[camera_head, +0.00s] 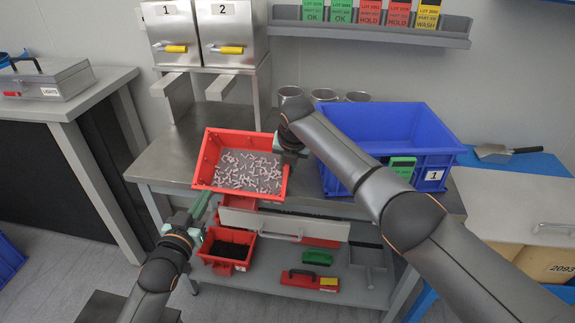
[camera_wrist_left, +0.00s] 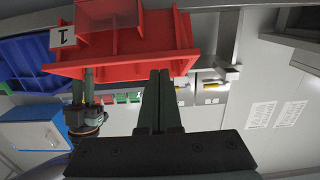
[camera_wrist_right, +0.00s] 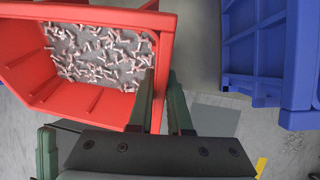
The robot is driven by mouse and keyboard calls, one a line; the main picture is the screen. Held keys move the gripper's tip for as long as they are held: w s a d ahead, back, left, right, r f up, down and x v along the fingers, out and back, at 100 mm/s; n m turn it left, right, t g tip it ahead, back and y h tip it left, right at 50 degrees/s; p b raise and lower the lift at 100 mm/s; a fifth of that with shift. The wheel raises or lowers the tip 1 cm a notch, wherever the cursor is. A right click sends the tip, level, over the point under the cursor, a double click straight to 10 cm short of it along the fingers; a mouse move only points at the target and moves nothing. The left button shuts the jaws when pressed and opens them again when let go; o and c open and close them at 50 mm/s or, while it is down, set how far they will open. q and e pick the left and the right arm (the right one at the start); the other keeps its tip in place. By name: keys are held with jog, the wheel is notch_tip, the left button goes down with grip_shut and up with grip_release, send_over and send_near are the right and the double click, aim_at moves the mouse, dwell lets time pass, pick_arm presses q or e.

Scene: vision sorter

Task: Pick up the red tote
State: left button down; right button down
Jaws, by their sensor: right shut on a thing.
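The red tote (camera_head: 213,154), with many small pale parts in it, is at the front left of the bench and looks tilted. Its front overhangs the bench edge; I cannot tell whether it still touches the bench. My right gripper (camera_head: 287,150) is shut on the tote's right wall; the right wrist view shows the fingers (camera_wrist_right: 165,100) on either side of the red wall (camera_wrist_right: 163,75). My left gripper (camera_head: 205,203) is below the tote's front left corner, its fingers together. In the left wrist view its fingertips (camera_wrist_left: 160,73) are close to the tote's outer side (camera_wrist_left: 130,65); contact is unclear.
A blue tote (camera_head: 435,160) marked 1 stands right of the red tote, behind my right arm. Steel hoppers (camera_head: 205,30) and several metal cups (camera_head: 325,95) are at the back. A smaller red bin (camera_head: 225,262), a green brush (camera_head: 317,258) and a red toolbox (camera_head: 308,281) sit on the lower shelf.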

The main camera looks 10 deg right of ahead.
pick_arm(q)
jog(key=v, duration=1)
jog(key=shift+s, duration=0.25)
pick_arm(e)
jog(key=shift+d, duration=0.1)
pick_arm(q)
jog(key=shift+f, duration=0.15)
pick_arm(e)
jog(key=shift+f, duration=0.1)
jog(key=shift+w+r, duration=0.15)
jog(key=shift+r, duration=0.65)
jog(key=shift+s+a, duration=0.25)
jog(key=shift+s, duration=0.3)
jog(key=shift+s+a, duration=0.2)
jog(key=shift+s, duration=0.35)
pick_arm(q)
jog(key=s+a+f+n+g+y, duration=0.1)
jog(key=s+f+g, duration=0.6)
jog(key=s+f, duration=1.4)
jog(key=shift+s+a+f+y+p, duration=0.35)
jog(key=shift+a+f+y, duration=0.25)
jog(key=shift+y, duration=0.4)
pick_arm(e)
jog(key=s+a, duration=0.2)
jog(key=s, duration=0.6)
jog(key=s+a, duration=0.3)
jog(key=s, duration=0.6)
jog(key=shift+a, duration=0.25)
